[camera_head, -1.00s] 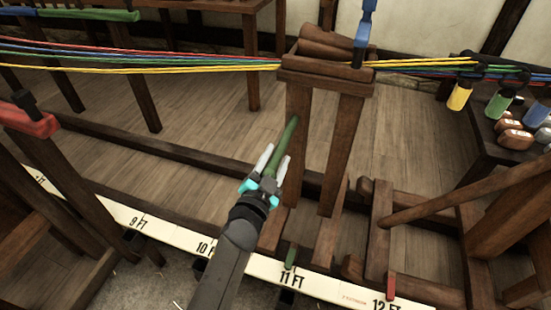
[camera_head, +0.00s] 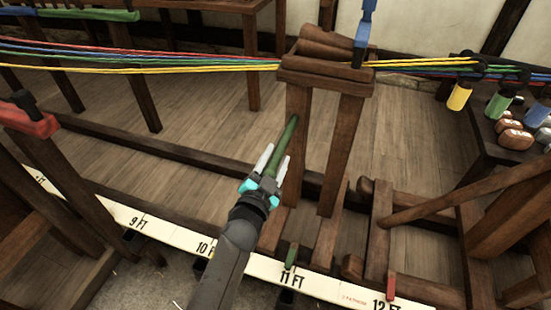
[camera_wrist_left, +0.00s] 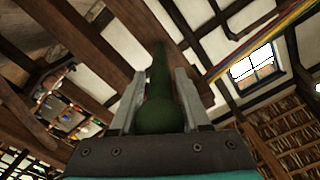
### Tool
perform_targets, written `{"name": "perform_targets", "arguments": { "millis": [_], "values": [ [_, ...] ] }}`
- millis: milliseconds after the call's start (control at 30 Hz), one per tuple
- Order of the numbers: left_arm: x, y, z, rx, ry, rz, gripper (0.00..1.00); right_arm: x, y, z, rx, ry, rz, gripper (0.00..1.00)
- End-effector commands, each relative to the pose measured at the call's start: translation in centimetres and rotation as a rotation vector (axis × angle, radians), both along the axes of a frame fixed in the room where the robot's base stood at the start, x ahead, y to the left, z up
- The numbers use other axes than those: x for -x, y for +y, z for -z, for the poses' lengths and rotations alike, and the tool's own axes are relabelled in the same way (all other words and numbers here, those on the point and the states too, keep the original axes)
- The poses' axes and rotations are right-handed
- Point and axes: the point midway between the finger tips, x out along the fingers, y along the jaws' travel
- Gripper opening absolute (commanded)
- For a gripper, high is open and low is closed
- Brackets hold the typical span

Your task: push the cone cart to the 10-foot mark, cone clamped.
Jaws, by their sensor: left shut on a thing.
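The cone cart (camera_head: 352,130) is a dark wooden frame, with the wooden cone (camera_head: 330,46) lying across its top and coloured strands running in from both sides. A blue upright lever (camera_head: 365,30), which looks like the clamp, stands at the right end of the cone. My left gripper (camera_head: 275,163) is shut on a green handle (camera_head: 289,135) at the cart's left post; the handle also shows between the fingers in the left wrist view (camera_wrist_left: 159,85). A green pointer (camera_head: 291,255) low on the cart stands at the 11 FT mark. My right gripper is out of view.
A white scale strip (camera_head: 180,236) with foot marks runs along the floor rail; 10 FT is left of the pointer. A red marker (camera_head: 391,285) stands near 12 FT. A red-topped wooden post (camera_head: 30,122) is at left, coloured bobbins (camera_head: 460,95) at right.

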Motion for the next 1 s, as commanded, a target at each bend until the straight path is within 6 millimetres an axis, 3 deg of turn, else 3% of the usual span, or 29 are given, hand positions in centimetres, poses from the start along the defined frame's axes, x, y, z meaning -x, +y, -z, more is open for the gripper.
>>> {"name": "perform_targets", "arguments": {
  "millis": [367,533,767,1000],
  "values": [
    [0.0,0.3,0.1,-0.002,0.003,-0.001,0.0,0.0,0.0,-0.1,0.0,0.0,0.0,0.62],
    [-0.6,1.9,0.0,-0.004,0.002,-0.004,0.0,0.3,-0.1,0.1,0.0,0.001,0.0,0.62],
    [-2.1,6.6,-0.1,-0.009,0.001,-0.006,0.0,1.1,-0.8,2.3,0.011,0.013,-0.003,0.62],
    [-4.2,13.1,0.0,-0.01,0.0,-0.009,0.0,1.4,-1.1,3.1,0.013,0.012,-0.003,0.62]
  ]
}}
